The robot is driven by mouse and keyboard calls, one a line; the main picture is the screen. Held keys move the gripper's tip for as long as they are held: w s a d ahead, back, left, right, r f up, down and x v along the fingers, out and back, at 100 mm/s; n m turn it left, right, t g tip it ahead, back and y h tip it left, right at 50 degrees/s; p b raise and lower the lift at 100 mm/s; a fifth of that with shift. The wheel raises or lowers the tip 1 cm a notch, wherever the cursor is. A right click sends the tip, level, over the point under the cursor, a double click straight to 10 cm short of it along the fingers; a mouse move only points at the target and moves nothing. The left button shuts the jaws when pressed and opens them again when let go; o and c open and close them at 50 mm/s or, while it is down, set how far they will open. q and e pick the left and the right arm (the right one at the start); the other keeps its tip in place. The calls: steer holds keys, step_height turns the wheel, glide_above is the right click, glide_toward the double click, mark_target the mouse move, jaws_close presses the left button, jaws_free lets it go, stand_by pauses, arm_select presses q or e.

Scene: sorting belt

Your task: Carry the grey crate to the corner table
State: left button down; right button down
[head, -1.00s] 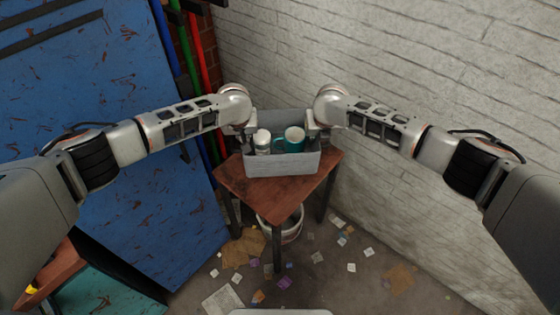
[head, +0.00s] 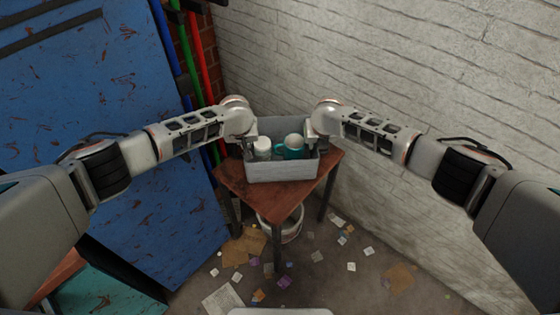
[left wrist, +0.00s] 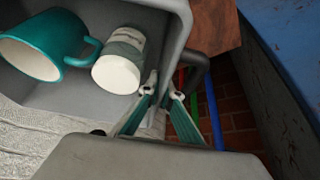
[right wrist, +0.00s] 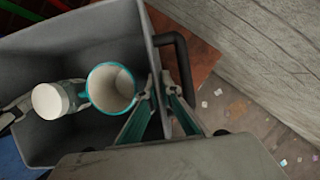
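The grey crate (head: 283,171) is at the corner table (head: 245,188), over the middle of its brown top; I cannot tell if its base touches. A teal mug (head: 294,146) and a white jar with a label (head: 262,146) are inside. My left gripper (head: 250,146) is shut on the crate's left wall, with the wall between its fingers (left wrist: 163,92) in the left wrist view. My right gripper (head: 313,141) is shut on the opposite wall, fingers (right wrist: 160,88) either side of it, beside the dark handle (right wrist: 184,75).
A white brick wall (head: 430,90) stands close on the right and behind. A blue scratched panel (head: 110,120) and coloured pipes (head: 207,85) stand on the left. A white bucket (head: 289,224) is under the table. Paper scraps (head: 350,266) litter the floor.

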arm_select(q)
steer(key=shift+w+a+f, duration=0.1)
steer(key=shift+a+f, duration=0.1)
steer(key=shift+f, duration=0.05)
arm_select(e)
steer(key=shift+w+d+f, duration=0.1)
steer(key=shift+d+f, duration=0.1)
arm_select(q)
steer(key=c, duration=2.3)
jaws_free()
arm_select(e)
steer(key=c, duration=2.3)
jaws_free()
arm_select(q)
steer(key=shift+r, duration=0.1)
steer(key=shift+v, duration=3.95)
arm_select(e)
steer(key=shift+a, duration=0.1)
arm_select(q)
steer(key=shift+d, duration=0.15)
arm_select(e)
steer(key=v, duration=1.2)
steer(key=shift+a, duration=0.1)
